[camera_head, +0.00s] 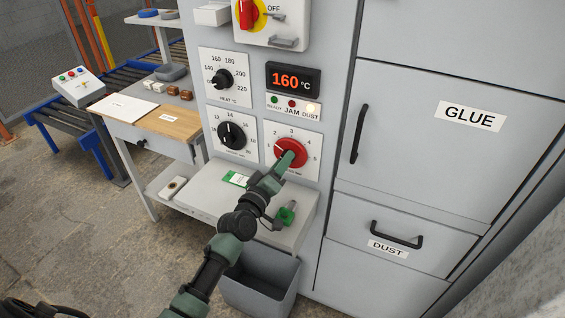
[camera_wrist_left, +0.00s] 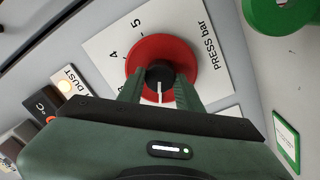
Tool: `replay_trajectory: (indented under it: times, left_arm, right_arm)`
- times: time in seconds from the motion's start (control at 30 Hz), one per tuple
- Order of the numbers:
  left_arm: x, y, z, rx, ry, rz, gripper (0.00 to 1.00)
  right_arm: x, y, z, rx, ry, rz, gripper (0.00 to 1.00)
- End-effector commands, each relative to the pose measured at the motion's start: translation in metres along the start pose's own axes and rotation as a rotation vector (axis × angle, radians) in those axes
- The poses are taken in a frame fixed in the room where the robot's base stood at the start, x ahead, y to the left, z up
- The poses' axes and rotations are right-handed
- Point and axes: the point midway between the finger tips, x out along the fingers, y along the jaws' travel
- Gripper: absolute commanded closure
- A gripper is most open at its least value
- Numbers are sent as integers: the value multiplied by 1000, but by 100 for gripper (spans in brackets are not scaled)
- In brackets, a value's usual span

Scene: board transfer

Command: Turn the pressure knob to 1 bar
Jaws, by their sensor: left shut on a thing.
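The red pressure knob (camera_head: 290,152) sits on a white dial plate at the lower right of the machine's control panel. In the left wrist view the red disc (camera_wrist_left: 137,58) has a black hub with a white pointer line, beside the words "PRESS bar". My left gripper (camera_head: 286,160) is at the knob, its green fingers on either side of the hub, shut on it. In the wrist view (camera_wrist_left: 160,88) the pointer aims down toward the gripper body, which hides the numbers there. Numerals 4 and 5 are readable at upper left. I cannot read the exact setting. My right gripper is out of view.
A black-knobbed dial (camera_head: 232,135) is left of the pressure knob; a heat dial (camera_head: 223,79) and a 160 °C display (camera_head: 293,79) are above. The dust lamp (camera_head: 312,108) is lit.

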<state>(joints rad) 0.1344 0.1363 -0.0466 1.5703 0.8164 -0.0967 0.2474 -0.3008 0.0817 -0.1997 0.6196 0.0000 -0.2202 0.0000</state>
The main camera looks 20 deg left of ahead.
Motion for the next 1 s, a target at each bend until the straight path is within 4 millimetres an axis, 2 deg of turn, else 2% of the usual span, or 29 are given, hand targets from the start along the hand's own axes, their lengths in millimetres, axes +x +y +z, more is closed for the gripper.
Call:
replay_trajectory:
  times: [0.2,0.5,1.0]
  left_arm:
    - [0,-1,0,-197,12,-3,100]
    - [0,-1,1,-399,24,-4,100]
    - [0,-2,1,-515,31,-6,100]
  right_arm:
    - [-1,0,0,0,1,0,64]
    - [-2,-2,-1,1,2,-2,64]
    - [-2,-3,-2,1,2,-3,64]
